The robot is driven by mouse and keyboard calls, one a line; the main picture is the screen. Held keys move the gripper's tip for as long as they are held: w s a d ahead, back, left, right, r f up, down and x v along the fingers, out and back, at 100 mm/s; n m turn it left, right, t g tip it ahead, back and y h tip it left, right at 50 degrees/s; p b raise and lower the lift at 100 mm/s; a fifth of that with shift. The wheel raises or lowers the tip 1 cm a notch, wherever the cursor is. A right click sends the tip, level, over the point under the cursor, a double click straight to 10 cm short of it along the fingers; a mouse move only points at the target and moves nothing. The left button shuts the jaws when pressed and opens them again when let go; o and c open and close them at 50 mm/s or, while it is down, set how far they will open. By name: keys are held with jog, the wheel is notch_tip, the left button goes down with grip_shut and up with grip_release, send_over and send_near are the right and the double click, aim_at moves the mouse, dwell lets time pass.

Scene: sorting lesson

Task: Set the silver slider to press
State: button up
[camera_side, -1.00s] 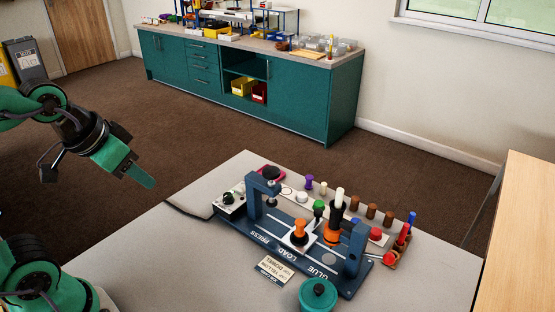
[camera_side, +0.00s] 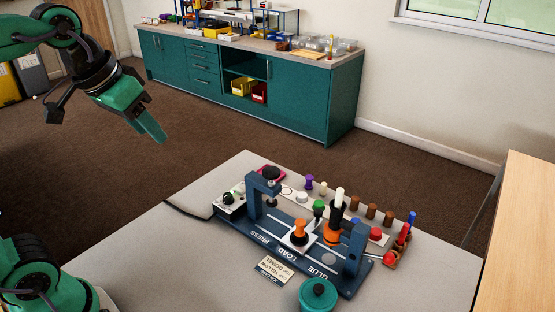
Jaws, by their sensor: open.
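The silver slider (camera_side: 293,242) is a small pale plate on the dark blue rail of a fixture, beside the LOAD label. An orange piece (camera_side: 299,230) stands upright on it. The rail carries the labels PRESS (camera_side: 266,240), LOAD (camera_side: 285,253) and GLUE (camera_side: 323,272), from left to right. A blue press frame (camera_side: 254,200) with a black knob stands at the PRESS end. My gripper (camera_side: 150,122) is open and empty, high at the upper left, well away from the fixture. Its green finger points down and right.
A blue post (camera_side: 355,250) rises at the GLUE end. Several coloured pegs and brown pieces (camera_side: 372,211) stand behind. The grey table (camera_side: 190,255) left of the fixture is mostly clear.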

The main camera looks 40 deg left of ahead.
jog(key=w+d+r+n+g, duration=0.1)
jog(key=w+d+r, duration=0.25)
jog(key=w, duration=0.45)
jog(key=n+g, duration=0.3)
jog(key=g, duration=0.1)
send_over(318, 211)
notch_tip(318, 211, down, 25)
jog(key=shift+f, duration=0.1)
jog(key=shift+f, duration=0.1)
jog(key=shift+f, duration=3.8)
grip_shut()
